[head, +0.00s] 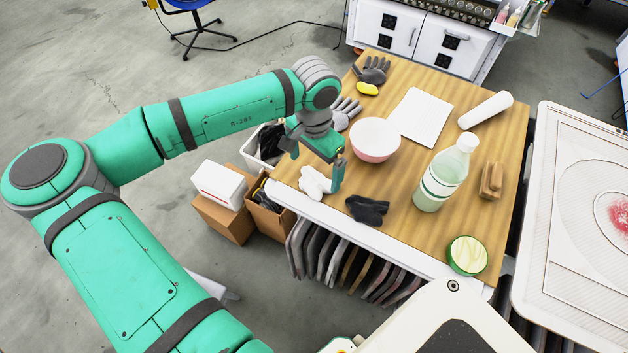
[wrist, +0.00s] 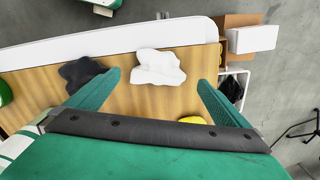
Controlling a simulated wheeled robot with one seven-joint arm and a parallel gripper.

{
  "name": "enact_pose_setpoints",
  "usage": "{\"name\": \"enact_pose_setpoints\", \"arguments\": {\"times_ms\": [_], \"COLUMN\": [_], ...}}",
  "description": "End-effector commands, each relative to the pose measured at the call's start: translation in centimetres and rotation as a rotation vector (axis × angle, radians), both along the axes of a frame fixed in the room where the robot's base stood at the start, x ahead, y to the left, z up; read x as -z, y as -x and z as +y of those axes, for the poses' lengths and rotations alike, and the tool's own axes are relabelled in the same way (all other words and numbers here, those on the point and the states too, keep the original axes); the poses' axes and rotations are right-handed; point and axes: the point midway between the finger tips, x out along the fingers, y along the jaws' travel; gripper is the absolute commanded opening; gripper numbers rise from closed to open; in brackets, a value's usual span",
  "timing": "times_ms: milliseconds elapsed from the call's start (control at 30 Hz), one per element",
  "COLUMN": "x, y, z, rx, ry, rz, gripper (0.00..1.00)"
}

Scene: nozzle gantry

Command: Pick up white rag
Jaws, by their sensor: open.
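The white rag (head: 314,182) lies crumpled at the left front edge of the wooden table (head: 312,212). In the wrist view the white rag (wrist: 158,67) shows beyond and between the two green fingers. My gripper (head: 318,168) is above the table, over or just beside the rag, and its jaws are open and empty. In the wrist view my gripper (wrist: 158,83) has its fingers wide apart, with the rag a little nearer the table edge. One finger hides part of the rag in the head view. I cannot tell the exact height above it.
A dark rag (head: 367,209) lies right of the white rag. A pink bowl (head: 376,140) stands close behind my gripper. A bottle (head: 442,178), a brown block (head: 491,180), a paper sheet (head: 421,117), grey gloves (head: 372,71) and a green-rimmed dish (head: 467,256) are on the table.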

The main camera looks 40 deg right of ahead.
Motion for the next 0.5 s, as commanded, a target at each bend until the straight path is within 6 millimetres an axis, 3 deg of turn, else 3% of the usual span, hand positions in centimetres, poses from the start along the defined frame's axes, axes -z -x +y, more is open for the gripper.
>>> {"name": "enact_pose_setpoints", "arguments": {"times_ms": [200,500], "x": [3.0,3.8], "y": [0.3,0.3], "z": [0.3,0.3], "rx": [-0.001,-0.002], "ry": [-0.002,-0.001], "rz": [0.000,0.000], "gripper": [1.00,1.00]}}
